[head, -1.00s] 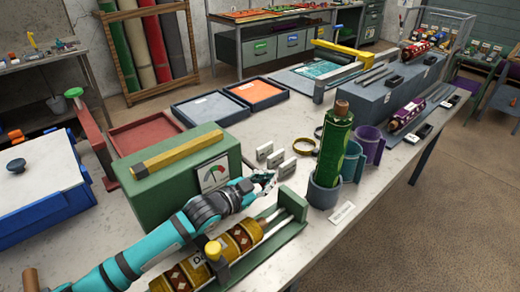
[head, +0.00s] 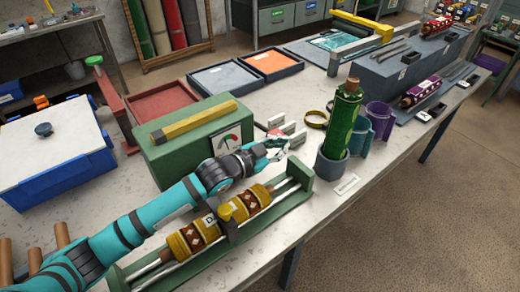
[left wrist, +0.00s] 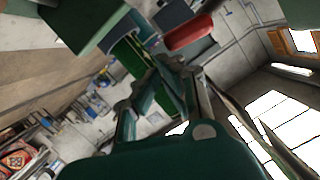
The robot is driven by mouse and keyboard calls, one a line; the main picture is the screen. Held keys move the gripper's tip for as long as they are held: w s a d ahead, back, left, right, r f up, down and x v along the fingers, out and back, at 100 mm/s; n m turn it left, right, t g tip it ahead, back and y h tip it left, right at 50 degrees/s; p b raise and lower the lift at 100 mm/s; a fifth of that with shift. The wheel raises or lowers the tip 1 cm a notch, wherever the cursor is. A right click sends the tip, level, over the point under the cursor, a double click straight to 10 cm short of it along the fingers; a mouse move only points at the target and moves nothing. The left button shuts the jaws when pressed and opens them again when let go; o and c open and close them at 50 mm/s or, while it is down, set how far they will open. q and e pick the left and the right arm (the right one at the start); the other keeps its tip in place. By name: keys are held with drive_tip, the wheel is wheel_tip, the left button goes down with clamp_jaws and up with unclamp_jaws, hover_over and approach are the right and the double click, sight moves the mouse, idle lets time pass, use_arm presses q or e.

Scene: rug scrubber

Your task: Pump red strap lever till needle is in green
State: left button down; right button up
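The green box (head: 190,155) stands on the table with a yellow bar (head: 195,122) along its top. A gauge (head: 227,139) with red and green areas is on its end face; the needle is too small to read. My left gripper (head: 277,150) is just right of the gauge, its fingers apart and empty. A small red piece (head: 275,133) shows just behind it, partly hidden. In the left wrist view a rounded red handle (left wrist: 189,34) lies beyond my fingers (left wrist: 160,95); I cannot tell whether these are the same part. My right gripper is out of view.
A patterned roll (head: 195,235) lies in a green cradle below my left arm. A green bottle (head: 342,120) stands in a grey cup to the right. Trays (head: 225,77) are farther back.

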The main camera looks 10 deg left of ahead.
use_arm(q)
drive_tip(key=v, duration=0.2)
drive_tip(key=b+v, duration=0.1)
drive_tip(key=v, duration=0.2)
drive_tip(key=f+v, duration=0.1)
drive_tip(key=v, duration=0.1)
drive_tip(key=shift+s+a+r, duration=0.15)
drive_tip(key=shift+s+a, duration=0.05)
drive_tip(key=shift+a, duration=0.35)
drive_tip(key=shift+s+a+r, duration=0.1)
drive_tip(key=shift+s+r, duration=0.2)
drive_tip(key=shift+s, duration=0.15)
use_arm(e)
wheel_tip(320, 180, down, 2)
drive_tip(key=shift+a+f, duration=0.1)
